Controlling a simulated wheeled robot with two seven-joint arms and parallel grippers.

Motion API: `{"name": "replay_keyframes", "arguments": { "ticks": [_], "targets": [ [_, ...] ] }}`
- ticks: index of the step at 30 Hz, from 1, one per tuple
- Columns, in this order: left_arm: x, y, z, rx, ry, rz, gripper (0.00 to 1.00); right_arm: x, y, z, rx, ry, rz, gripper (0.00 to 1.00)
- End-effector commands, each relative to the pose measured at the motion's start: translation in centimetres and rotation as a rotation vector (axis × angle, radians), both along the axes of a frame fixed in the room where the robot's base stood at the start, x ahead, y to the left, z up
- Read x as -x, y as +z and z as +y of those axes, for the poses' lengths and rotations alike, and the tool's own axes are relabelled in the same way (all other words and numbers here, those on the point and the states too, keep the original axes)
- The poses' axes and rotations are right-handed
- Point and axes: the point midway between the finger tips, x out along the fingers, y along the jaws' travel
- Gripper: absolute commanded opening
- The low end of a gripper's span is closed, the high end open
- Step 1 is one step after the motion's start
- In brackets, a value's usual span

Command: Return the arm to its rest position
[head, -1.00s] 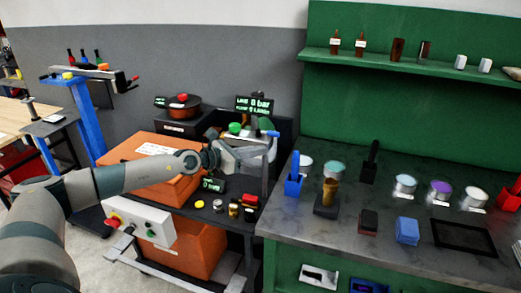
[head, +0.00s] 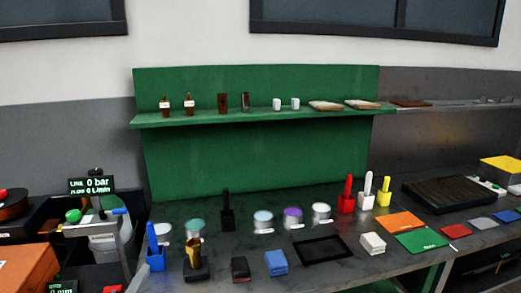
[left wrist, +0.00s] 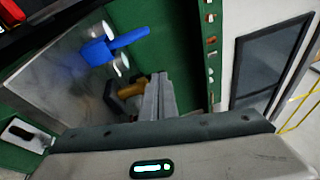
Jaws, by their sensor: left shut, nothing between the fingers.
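My left gripper (left wrist: 158,97) shows in the left wrist view, its two grey fingers shut together with nothing between them. Beyond the fingers are the bench with a blue holder (left wrist: 98,52) and a brass-coloured cup (left wrist: 131,86), seen at a tilt. The fingers overlap the view of the green back panel (left wrist: 185,60); I cannot tell the distance to it. In the head view I cannot make out my left arm or gripper. My right gripper is in neither view.
The dark bench (head: 335,272) holds the blue holder (head: 155,252), several cans, a blue block (head: 275,262) and a black tray (head: 322,250). A green shelf (head: 270,116) runs above. A grey device with a green knob (head: 73,216) stands at left, beside an orange box (head: 25,270).

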Motion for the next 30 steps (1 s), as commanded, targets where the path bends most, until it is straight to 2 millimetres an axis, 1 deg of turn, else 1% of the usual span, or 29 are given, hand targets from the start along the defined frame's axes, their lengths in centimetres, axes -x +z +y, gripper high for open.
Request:
{"name": "replay_keyframes", "arguments": {
  "ticks": [1,2,3,5,6,8,9,11,12,15,18,21,30],
  "targets": [
    [1.7,-2.0,-0.3,0.136,0.054,0.06,0.0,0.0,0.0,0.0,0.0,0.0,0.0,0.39],
    [2.7,-3.1,-0.3,0.211,0.09,0.095,0.0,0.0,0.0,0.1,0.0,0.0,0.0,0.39],
    [4.0,-4.7,-0.3,0.309,0.141,0.144,0.0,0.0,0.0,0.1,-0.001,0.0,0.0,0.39],
    [6.4,-7.2,-0.3,0.452,0.219,0.225,0.0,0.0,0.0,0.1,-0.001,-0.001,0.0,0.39],
    [8.1,-8.9,-0.3,0.542,0.272,0.28,0.0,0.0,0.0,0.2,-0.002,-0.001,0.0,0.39],
    [10.9,-11.4,-0.6,0.673,0.355,0.366,0.0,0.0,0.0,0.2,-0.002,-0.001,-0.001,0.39],
    [12.9,-13.0,-0.9,0.751,0.41,0.424,0.0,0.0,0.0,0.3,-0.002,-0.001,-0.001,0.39],
    [15.9,-15.2,-1.4,0.859,0.487,0.508,0.0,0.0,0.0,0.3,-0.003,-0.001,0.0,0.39],
    [18.0,-16.5,-1.8,0.924,0.54,0.564,0.0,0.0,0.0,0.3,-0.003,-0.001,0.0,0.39],
    [22.8,-19.0,-3.1,1.06,0.653,0.688,0.0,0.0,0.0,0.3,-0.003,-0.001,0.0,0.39],
    [26.4,-20.5,-4.2,1.15,0.737,0.78,0.0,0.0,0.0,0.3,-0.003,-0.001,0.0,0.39],
    [29.4,-21.4,-5.2,1.216,0.801,0.852,0.0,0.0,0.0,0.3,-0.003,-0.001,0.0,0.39],
    [36.1,-22.7,-7.8,1.35,0.946,1.017,0.0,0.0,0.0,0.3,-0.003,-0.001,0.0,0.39]
  ]
}}
